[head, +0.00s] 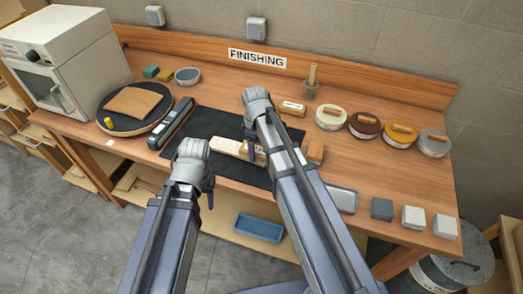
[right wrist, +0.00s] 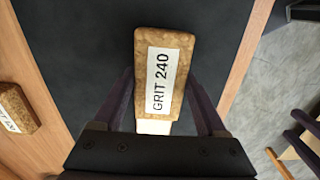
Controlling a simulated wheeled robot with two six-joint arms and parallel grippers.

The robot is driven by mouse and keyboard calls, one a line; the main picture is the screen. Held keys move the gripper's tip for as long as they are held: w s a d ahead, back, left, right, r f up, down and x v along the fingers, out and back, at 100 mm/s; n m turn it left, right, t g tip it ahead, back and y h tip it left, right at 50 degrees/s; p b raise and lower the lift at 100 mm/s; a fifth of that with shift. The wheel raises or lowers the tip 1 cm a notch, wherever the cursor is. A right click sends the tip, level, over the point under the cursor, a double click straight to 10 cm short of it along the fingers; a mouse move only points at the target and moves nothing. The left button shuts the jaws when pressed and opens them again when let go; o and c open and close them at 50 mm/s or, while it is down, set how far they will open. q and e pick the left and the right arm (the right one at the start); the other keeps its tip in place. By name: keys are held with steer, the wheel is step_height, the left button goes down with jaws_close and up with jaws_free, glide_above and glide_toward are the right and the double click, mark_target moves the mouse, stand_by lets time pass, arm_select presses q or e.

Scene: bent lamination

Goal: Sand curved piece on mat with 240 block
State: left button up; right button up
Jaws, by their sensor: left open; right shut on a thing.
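The dark mat (head: 218,125) lies in the middle of the bench. A pale wooden piece (head: 228,147) lies on it, between my two grippers in the head view and partly hidden by my right arm. My right gripper (right wrist: 160,100) is shut on a cork block (right wrist: 165,62) labelled "GRIT 240", held over the mat. A cream patch (right wrist: 153,127) shows just below the block; I cannot tell whether they touch. My left gripper (head: 208,185) is open at the mat's front left; its fingers are mostly hidden.
A brown curved sheet (head: 133,102) rests on a round turntable at left, beside a long dark tool (head: 171,122). Another labelled block (head: 293,107) lies behind the mat, and a brown block (head: 315,152) right of it. Several lidded tins stand at back right.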

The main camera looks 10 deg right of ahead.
mark_target(245, 145)
steer(key=shift+w+a, duration=0.2)
steer(key=shift+a, duration=0.1)
steer(key=shift+w+a, duration=0.1)
steer(key=shift+w+a, duration=0.45)
steer(key=shift+a, duration=0.2)
steer(key=shift+w+a, duration=0.45)
steer(key=shift+a, duration=0.15)
steer(key=shift+w+a+r, duration=0.15)
steer(key=shift+w+a, duration=0.9)
steer(key=shift+a, duration=0.25)
steer(key=shift+w+a, duration=0.65)
steer(key=shift+a, duration=0.25)
steer(key=shift+w+a, duration=0.65)
steer(key=shift+a, duration=0.25)
steer(key=shift+w+a, duration=0.65)
steer(key=shift+a, duration=0.25)
